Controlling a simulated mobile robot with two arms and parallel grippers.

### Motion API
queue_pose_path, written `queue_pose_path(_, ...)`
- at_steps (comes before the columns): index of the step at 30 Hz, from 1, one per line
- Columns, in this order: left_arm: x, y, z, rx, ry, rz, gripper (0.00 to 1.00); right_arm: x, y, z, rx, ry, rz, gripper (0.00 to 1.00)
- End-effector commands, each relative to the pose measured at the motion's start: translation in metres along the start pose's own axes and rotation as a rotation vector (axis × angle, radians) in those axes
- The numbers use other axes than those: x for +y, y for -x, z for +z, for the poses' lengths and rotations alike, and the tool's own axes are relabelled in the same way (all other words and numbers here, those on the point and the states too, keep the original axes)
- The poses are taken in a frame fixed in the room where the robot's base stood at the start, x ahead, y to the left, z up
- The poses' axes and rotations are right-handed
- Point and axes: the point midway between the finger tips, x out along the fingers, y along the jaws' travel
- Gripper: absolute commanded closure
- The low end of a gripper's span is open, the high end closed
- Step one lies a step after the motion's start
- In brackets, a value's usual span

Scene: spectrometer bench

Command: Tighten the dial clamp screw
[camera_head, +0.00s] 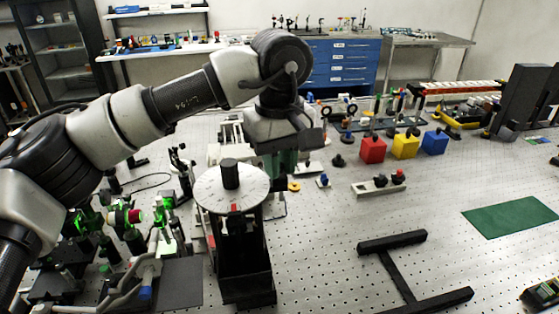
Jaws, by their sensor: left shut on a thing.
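The dial (209,188) is a white round disc with a black knob (230,174) on top. It sits on a black upright stand (243,262) at the left middle of the bench. A small red piece (234,208) shows at its front edge. My left gripper (284,172) points down just beyond the dial's right edge. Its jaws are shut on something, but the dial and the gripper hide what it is. I cannot make out the clamp screw for certain. My right gripper is not in view.
Optical mounts with green glow (84,222) crowd the left. Red (373,150), yellow (405,146) and blue (435,142) blocks stand behind right.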

Motion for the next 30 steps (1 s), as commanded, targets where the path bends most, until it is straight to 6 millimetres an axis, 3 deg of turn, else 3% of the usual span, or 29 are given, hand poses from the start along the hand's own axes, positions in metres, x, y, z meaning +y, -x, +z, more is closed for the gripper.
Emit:
queue_pose_path(1, 0.000, 0.004, -0.001, 0.005, 0.004, 0.008, 1.00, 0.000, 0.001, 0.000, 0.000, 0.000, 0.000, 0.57)
queue_pose_path(2, 0.000, 0.004, -0.001, 0.005, 0.004, 0.008, 0.80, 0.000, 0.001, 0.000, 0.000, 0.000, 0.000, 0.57)
queue_pose_path(6, 0.000, 0.003, -0.001, 0.003, 0.003, 0.006, 0.58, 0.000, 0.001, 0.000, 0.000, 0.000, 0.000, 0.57)
queue_pose_path(17, 0.000, 0.006, -0.001, 0.003, 0.002, 0.003, 0.57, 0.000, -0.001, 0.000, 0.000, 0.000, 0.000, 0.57)
queue_pose_path(30, 0.000, 0.086, 0.000, 0.004, 0.004, 0.006, 0.57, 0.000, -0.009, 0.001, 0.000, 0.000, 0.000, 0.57)
